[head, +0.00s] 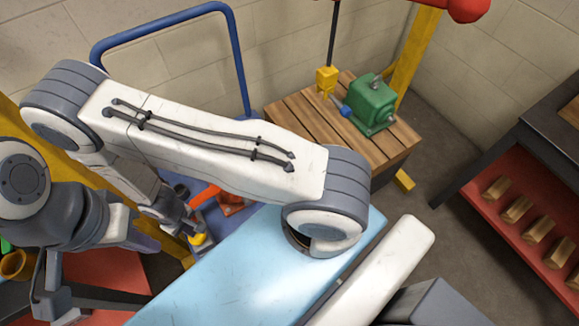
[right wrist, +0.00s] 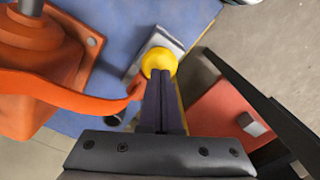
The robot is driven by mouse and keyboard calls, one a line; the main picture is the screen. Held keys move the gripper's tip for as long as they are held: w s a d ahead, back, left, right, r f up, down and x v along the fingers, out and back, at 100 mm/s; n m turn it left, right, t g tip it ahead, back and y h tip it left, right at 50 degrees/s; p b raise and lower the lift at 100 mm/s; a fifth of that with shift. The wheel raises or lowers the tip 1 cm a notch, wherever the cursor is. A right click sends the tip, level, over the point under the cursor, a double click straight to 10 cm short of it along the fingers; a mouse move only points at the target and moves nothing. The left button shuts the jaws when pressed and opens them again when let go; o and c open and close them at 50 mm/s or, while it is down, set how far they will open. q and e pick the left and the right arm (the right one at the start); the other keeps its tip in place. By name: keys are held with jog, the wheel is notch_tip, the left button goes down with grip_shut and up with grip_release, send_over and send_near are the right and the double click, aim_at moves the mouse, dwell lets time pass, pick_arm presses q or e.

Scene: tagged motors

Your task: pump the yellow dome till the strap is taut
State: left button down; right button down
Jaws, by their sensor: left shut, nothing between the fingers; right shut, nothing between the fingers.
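The yellow dome (head: 198,240) sits on a small grey block at the edge of a blue surface, left of centre in the head view. In the right wrist view the dome (right wrist: 158,58) lies straight beyond the fingertips. My right gripper (right wrist: 163,80) is shut and empty. Its tips overlap the dome's near edge; I cannot tell whether they touch it. In the head view the right gripper (head: 183,218) is just above and left of the dome. My left gripper (head: 150,243) is shut and empty, left of the dome. I cannot make out a strap.
An orange mechanism (right wrist: 50,65) with a curved arm stands beside the dome. A green motor (head: 370,103) rests on a wooden crate (head: 305,113) near a yellow hook block (head: 326,79). A red-shelved bench (head: 535,240) stands at the right. Bare floor lies between.

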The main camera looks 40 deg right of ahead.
jog(key=shift+f, duration=0.15)
jog(key=shift+f+b, duration=1.2)
jog(key=shift+f, duration=0.35)
jog(key=shift+r, duration=0.1)
notch_tip(320, 180, up, 4)
jog(key=p, duration=0.3)
jog(key=shift+f, duration=0.35)
jog(key=shift+f, duration=0.1)
